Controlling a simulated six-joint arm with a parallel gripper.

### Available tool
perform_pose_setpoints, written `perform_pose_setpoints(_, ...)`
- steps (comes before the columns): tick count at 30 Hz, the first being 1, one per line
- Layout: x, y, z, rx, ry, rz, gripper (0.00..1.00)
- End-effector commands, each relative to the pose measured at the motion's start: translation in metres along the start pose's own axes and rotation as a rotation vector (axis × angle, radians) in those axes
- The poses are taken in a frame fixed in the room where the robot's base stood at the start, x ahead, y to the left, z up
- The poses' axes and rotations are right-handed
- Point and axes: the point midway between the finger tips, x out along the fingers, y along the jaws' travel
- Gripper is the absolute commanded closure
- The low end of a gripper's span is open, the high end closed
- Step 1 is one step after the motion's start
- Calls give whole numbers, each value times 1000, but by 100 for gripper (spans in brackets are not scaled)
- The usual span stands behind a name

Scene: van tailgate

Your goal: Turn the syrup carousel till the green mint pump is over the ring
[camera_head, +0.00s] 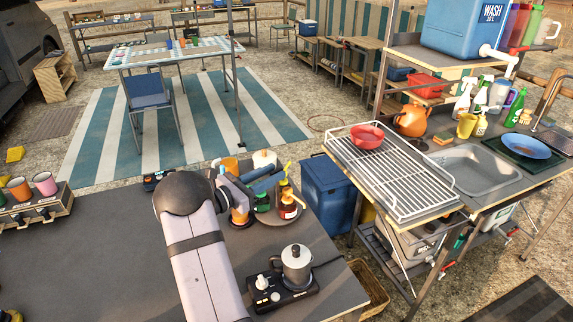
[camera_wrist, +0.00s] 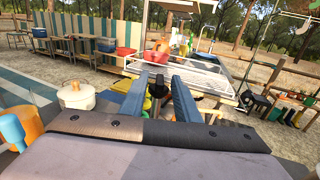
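The syrup carousel (camera_head: 268,218) is a round tray on the dark counter, partly hidden by my arm and gripper. A red-brown bottle with a pale label (camera_head: 288,207) and a yellow pump top stands at its right side. A green item (camera_head: 262,204), perhaps the mint pump, shows low beneath my fingers, its top hidden. An orange item (camera_head: 239,216) is at the left. My gripper (camera_head: 279,174) reaches over the carousel with its blue fingers apart. In the wrist view a dark knob-like top (camera_wrist: 158,89) shows between the fingers; contact cannot be told. I cannot make out the ring.
A moka pot (camera_head: 296,264) on a black burner stands in front of the carousel. A white lidded pot (camera_head: 264,159) and an orange cup (camera_head: 230,165) are behind it. A rack with cups (camera_head: 34,202) is at left. The counter between is clear.

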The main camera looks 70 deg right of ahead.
Motion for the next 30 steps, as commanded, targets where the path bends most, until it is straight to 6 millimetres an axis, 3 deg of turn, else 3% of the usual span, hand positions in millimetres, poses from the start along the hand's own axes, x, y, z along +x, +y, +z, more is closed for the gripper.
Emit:
perform_pose_setpoints(6,35,-1,2,0,0,-3,71)
perform_pose_setpoints(12,54,0,1,1,0,-1,71)
perform_pose_setpoints(25,61,0,0,1,0,0,71)
perform_pose_setpoints(29,61,0,0,1,0,0,100)
perform_pose_setpoints(30,61,0,0,1,0,0,100)
